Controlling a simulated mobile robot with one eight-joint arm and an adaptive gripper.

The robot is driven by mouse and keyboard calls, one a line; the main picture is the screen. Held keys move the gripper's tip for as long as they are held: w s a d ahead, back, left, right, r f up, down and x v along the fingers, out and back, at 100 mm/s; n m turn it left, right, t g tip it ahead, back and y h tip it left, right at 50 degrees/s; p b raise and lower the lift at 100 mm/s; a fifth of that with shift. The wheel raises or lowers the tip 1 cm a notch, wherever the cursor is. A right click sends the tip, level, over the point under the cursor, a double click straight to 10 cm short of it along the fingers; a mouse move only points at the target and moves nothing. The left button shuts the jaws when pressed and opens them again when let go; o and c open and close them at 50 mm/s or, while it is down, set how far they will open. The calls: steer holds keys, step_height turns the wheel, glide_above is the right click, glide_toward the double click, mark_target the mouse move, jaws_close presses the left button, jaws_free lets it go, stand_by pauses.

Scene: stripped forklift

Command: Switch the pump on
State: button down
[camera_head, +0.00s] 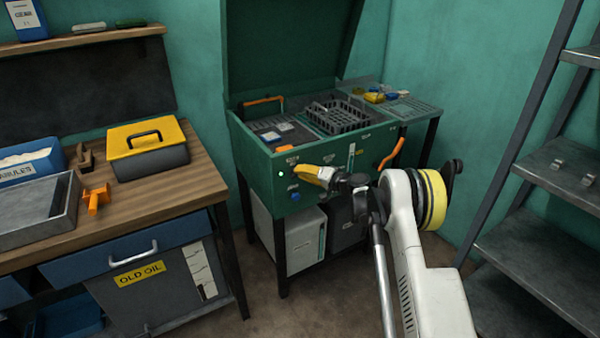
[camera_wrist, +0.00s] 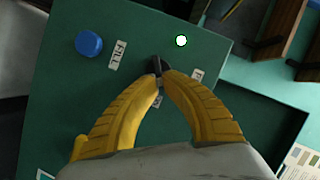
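The green washer cabinet (camera_head: 258,158) stands against the back wall with its lid raised. Its front panel (camera_wrist: 75,100) fills much of the wrist view. A blue round knob (camera_wrist: 89,43) sits beside a FILL label (camera_wrist: 117,55). My gripper (camera_wrist: 161,74) has its yellow fingers together at the panel. A small dark piece shows at the fingertips; I cannot tell whether it is a switch lever or the tips. A label near them is partly hidden. In the head view my gripper (camera_head: 303,170) is right of the lamp.
An orange handle (camera_head: 392,152) sticks out on the cabinet's right front. A grey basket (camera_head: 338,117) lies in its top. A wooden bench (camera_head: 190,185) with a yellow-lidded box (camera_head: 148,150) stands left, and metal shelves (camera_head: 550,180) stand right. Some floor is free before the cabinet.

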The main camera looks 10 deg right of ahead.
steer(key=shift+f+m+y, duration=0.2)
steer(key=shift+m+y, duration=0.3)
steer(key=shift+m, duration=0.4)
steer(key=shift+t, duration=0.3)
steer(key=c, duration=1.5)
jaws_free()
steer(key=shift+c, duration=0.2)
steer(key=v, duration=1.2)
steer(key=shift+w+d, duration=0.1)
